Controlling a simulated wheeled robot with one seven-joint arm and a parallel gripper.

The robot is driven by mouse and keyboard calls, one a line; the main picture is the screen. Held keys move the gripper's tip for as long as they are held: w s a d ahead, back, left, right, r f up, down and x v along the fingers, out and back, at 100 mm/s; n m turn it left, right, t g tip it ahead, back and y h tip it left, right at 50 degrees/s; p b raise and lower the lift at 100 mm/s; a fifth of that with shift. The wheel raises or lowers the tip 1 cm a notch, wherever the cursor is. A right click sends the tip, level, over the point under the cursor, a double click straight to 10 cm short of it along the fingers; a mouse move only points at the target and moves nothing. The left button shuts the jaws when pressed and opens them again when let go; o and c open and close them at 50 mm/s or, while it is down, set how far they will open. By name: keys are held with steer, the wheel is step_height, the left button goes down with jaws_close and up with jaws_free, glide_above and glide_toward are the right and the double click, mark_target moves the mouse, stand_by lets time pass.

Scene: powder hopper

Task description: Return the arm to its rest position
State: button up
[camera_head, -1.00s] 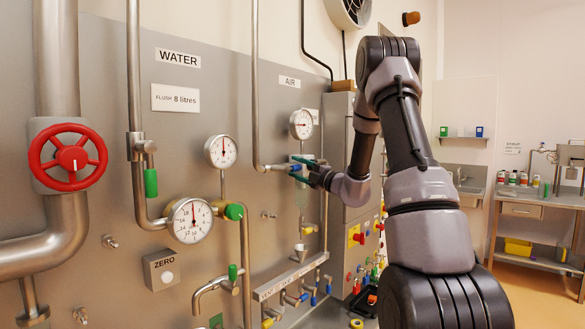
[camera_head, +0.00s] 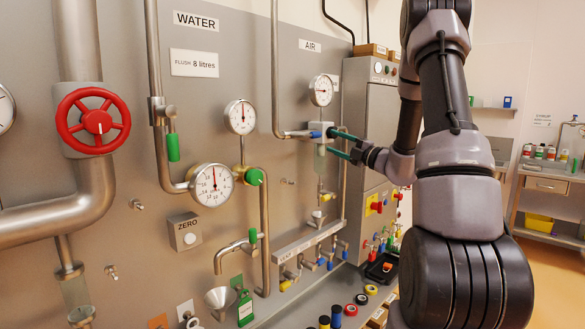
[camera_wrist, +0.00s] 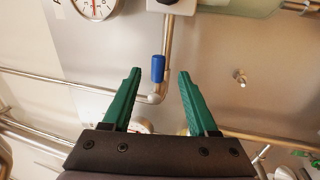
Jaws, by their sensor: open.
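My gripper (camera_head: 338,143) is open and empty in the head view, its green fingers pointing left at the panel. It is just right of the blue-handled valve (camera_head: 330,132) on the air pipe. In the wrist view my open gripper (camera_wrist: 159,72) has the blue handle (camera_wrist: 157,68) between its fingertips in the picture, with no visible contact. My arm reaches up from the lower right, bends near the top edge and comes down to the gripper. Part of the upper bend is outside the frame.
A steel panel (camera_head: 225,95) with pipes, gauges and a red handwheel (camera_head: 97,122) fills the left. A grey cabinet (camera_head: 378,130) stands close behind my gripper. Several bottles and pots stand on the low shelf. A side table (camera_head: 540,185) is at the far right, with open floor before it.

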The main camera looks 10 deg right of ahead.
steer(key=s+a+r+n+g, duration=0.2)
steer(key=s+a+n+g, duration=0.4)
steer(key=s+a+n, duration=0.4)
steer(key=s+a+r+n+g, duration=0.2)
steer(key=s+a+n+g, duration=0.55)
steer(key=n, duration=0.55)
steer(key=s+d+n+t+h, duration=0.2)
steer(key=s+d+n+h, duration=0.2)
steer(key=s+n, duration=0.3)
steer(key=s+d+n+t+h, duration=0.1)
steer(key=s+d+n+h, duration=0.2)
steer(key=n, duration=1)
steer(key=s+h, duration=0.2)
steer(key=s, duration=0.3)
steer(key=shift+s+d+r+t+h, duration=0.2)
steer(key=shift+d+r+t+h, duration=0.1)
steer(key=shift+d+r+t, duration=0.05)
